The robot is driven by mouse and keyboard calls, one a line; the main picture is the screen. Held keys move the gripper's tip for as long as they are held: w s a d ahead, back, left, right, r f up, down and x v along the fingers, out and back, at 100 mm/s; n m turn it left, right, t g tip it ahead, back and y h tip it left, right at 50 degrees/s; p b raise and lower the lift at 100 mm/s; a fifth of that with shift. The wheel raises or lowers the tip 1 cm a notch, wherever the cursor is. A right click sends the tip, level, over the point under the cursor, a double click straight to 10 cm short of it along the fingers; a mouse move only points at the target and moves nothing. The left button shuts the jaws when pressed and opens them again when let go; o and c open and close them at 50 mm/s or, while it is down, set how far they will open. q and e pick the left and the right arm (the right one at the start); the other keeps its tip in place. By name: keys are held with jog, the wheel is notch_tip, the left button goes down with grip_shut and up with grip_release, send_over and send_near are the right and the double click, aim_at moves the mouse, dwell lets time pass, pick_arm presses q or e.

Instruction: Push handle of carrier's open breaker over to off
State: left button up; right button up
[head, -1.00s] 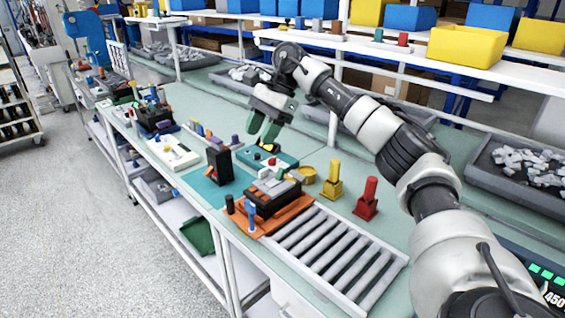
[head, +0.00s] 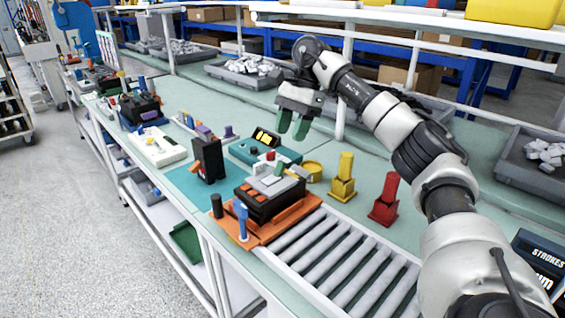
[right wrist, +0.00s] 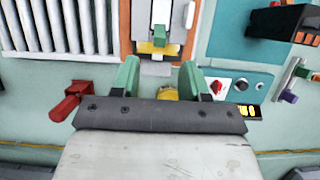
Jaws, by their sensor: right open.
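The carrier (head: 248,232) is an orange plate at the near end of the roller track. It bears a black breaker (head: 268,205) with a grey top; a small green part, perhaps its handle (head: 280,168), shows on top. In the right wrist view the carrier's breaker (right wrist: 165,12) is at the top centre, with a green part in its middle. My right gripper (head: 292,132) is open and empty, with green fingers pointing down, above and behind the carrier. In the right wrist view its fingers (right wrist: 160,65) are apart, short of the breaker. My left gripper is not in view.
A yellow stand (head: 343,185) and a red stand (head: 386,200) are right of the carrier. A teal box (head: 245,150) with a red knob and a black upright block (head: 208,160) stand behind it. The roller track (head: 345,265) runs toward the front right.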

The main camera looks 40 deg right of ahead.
aim_at(283, 162)
jog(key=x, duration=0.7)
jog(key=shift+f, duration=0.2)
grip_shut()
